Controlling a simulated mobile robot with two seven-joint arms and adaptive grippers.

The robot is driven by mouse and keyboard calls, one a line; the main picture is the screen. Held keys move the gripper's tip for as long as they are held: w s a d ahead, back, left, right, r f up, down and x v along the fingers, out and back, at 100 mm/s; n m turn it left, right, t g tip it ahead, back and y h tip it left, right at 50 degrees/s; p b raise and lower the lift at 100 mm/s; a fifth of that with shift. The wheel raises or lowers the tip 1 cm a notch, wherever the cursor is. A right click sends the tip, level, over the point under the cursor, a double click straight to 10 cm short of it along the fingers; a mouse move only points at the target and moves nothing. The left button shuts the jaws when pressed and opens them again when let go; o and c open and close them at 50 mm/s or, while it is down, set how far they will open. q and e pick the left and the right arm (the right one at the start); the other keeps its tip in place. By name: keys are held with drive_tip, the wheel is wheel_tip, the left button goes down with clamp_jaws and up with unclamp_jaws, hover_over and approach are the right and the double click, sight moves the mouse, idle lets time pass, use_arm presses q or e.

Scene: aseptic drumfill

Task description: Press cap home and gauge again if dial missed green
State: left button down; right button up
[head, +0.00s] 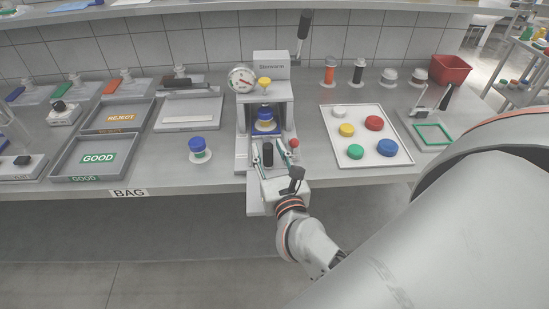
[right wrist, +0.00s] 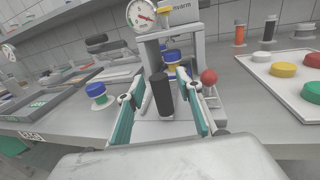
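The press (head: 271,62) stands at mid-bench with a long black-tipped lever (head: 304,24) raised at its right. Its round dial (head: 242,79) has a red needle that seems to point lower right; the exact reading is too small to tell. A blue-capped container (head: 264,121) sits upright inside the press frame, also partly visible in the right wrist view (right wrist: 172,56). A black upright handle (right wrist: 162,95) stands in front of the press. My right gripper (right wrist: 159,92) is open around it, with gaps between both teal-padded fingers and the handle. My left gripper is out of view.
Another blue-capped container (head: 198,149) stands left of the press. A red ball knob (head: 294,142) is close right of my gripper. A white tray (head: 330,122) of coloured caps lies right. GOOD (head: 60,168) and REJECT (head: 92,123) trays lie left. Bare bench shows before the cap tray.

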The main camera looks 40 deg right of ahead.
drive_tip(key=v, duration=1.1)
